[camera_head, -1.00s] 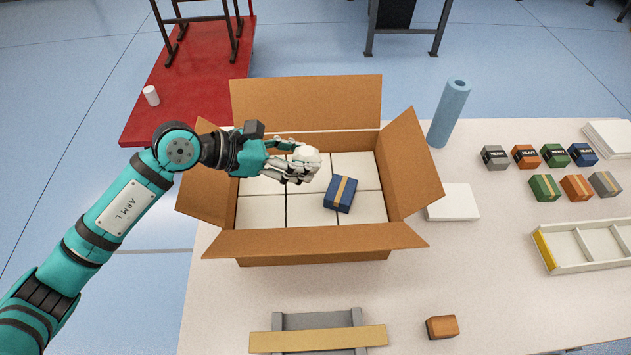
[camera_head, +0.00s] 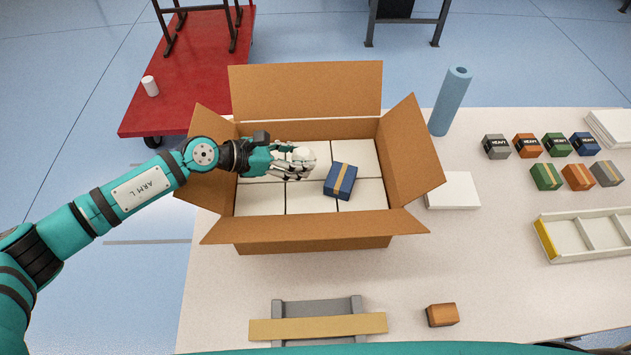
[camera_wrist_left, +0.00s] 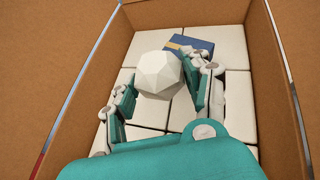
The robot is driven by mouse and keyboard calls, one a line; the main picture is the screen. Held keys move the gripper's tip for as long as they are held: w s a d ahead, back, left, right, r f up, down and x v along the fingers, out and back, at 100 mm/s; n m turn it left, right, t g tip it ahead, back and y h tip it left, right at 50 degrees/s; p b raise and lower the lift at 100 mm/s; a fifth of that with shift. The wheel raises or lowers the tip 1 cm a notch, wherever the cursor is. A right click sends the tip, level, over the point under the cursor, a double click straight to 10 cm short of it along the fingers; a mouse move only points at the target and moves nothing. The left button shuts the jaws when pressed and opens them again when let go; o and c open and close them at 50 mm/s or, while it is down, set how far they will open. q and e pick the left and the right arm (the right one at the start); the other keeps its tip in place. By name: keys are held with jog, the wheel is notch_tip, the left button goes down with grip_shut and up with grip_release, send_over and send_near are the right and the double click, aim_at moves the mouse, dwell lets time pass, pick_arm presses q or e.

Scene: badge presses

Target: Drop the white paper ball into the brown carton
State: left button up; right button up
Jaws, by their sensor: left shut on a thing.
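The brown carton (camera_head: 310,243) stands open on the table, its flaps spread outward. White boxes (camera_head: 258,203) fill its bottom in a grid, and a blue box with a tan band (camera_head: 341,181) lies on them. My left gripper (camera_head: 297,164) is over the carton opening, shut on the white paper ball (camera_head: 304,157). In the left wrist view the faceted ball (camera_wrist_left: 159,74) sits between the fingers, inside the carton walls, with the blue box (camera_wrist_left: 190,45) just beyond it. The gap between ball and white boxes cannot be told. My right gripper is not in view.
A blue roll (camera_head: 450,101) stands behind the carton's right side. A white pad (camera_head: 452,190) and several small coloured boxes (camera_head: 546,177) lie to the right. A grey stand with a tan bar (camera_head: 317,327) and an orange box (camera_head: 441,315) are in front.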

pick_arm(q)
jog(key=shift+f, duration=0.6)
jog(key=shift+r, duration=0.1)
jog(key=o, duration=0.8)
jog(key=shift+o, duration=0.2)
jog(key=shift+s+a, duration=0.1)
jog(key=v, duration=1.1)
jog(key=shift+a+r, duration=0.15)
jog(key=shift+a, duration=0.2)
jog(key=shift+r, duration=0.1)
